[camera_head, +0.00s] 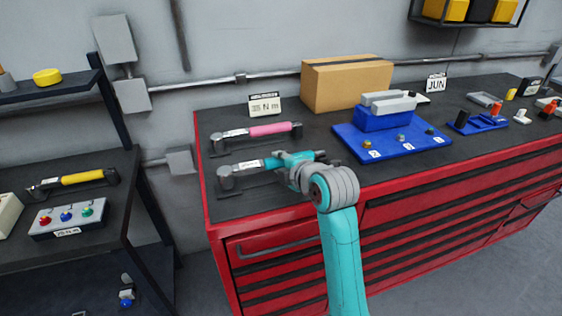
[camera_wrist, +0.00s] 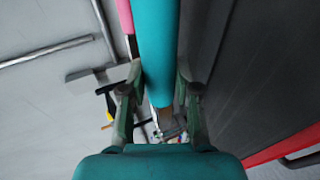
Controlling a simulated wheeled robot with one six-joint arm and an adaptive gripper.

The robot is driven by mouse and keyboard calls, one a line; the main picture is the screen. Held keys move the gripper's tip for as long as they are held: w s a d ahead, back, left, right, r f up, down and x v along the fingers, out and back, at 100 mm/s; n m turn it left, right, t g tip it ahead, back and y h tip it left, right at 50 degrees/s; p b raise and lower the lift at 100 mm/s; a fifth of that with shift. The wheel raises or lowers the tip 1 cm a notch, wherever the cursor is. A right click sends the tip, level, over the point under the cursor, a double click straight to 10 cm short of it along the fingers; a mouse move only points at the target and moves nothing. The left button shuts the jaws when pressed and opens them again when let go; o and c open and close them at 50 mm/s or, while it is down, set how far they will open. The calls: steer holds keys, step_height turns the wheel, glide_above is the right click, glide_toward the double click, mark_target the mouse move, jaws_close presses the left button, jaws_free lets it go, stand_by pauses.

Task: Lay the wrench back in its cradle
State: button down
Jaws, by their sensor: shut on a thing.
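A wrench with a teal handle (camera_head: 271,164) and a grey metal shank with a white label lies roughly level over the front left of the red cabinet's dark top. My gripper (camera_head: 290,160) is shut on this handle. In the wrist view the teal handle (camera_wrist: 157,50) passes between the two fingers of my gripper (camera_wrist: 158,105). A dark cradle base (camera_head: 245,191) shows under the wrench. The wrench's grey head end (camera_head: 227,178) is at the cradle's left end. I cannot tell whether the wrench touches the cradle; my arm hides its right end.
A pink-handled wrench (camera_head: 270,129) rests in a similar cradle just behind. A blue tray (camera_head: 362,150) stands to the right, a cardboard box (camera_head: 345,84) behind. A yellow-handled wrench (camera_head: 82,178) lies on the left shelf. The cabinet's front edge is close to my arm.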

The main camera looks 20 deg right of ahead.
steer(key=shift+f, duration=0.4)
steer(key=c, duration=0.8)
jaws_free()
steer(key=shift+o, duration=0.2)
steer(key=shift+f, duration=0.1)
steer(key=shift+s, duration=0.1)
steer(key=v, duration=1.2)
steer(key=shift+a+f, duration=0.1)
